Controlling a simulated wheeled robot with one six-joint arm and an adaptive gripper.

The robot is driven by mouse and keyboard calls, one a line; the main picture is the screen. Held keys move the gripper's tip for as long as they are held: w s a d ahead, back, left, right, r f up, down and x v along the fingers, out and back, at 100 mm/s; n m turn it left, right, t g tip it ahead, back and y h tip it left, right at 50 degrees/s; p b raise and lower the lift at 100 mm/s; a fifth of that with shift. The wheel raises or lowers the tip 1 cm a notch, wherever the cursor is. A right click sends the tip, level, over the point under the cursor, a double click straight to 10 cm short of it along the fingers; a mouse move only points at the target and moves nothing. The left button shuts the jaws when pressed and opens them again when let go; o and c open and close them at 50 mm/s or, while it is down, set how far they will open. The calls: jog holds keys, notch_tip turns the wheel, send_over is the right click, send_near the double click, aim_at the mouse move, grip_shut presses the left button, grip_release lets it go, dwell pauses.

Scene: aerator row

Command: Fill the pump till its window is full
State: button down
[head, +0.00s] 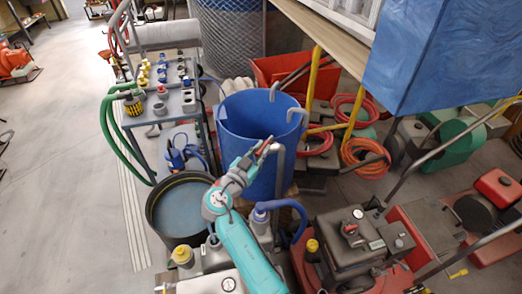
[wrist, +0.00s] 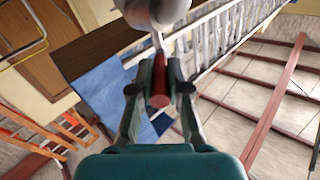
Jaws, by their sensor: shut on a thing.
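My gripper (head: 262,150) is over the front rim of a large blue barrel (head: 240,115) in the head view. In the wrist view my gripper (wrist: 159,88) is shut on a thin rod with a red end (wrist: 159,101). What the rod belongs to is hard to tell. A grey machine (head: 350,240) on a red base, with a round white dial, stands at the lower right. I cannot tell which machine is the pump, and no window's level can be read.
A dark round tub (head: 150,208) holding liquid stands left of the barrel. A grey trolley (head: 170,105) with bottles and fittings is behind it. Red hoses (head: 350,112) and yellow posts crowd the right.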

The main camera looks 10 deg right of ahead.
jog(key=c, duration=1.1)
grip_release()
jog(key=shift+c, duration=0.2)
jog(key=shift+a, duration=0.1)
jog(key=v, duration=1.2)
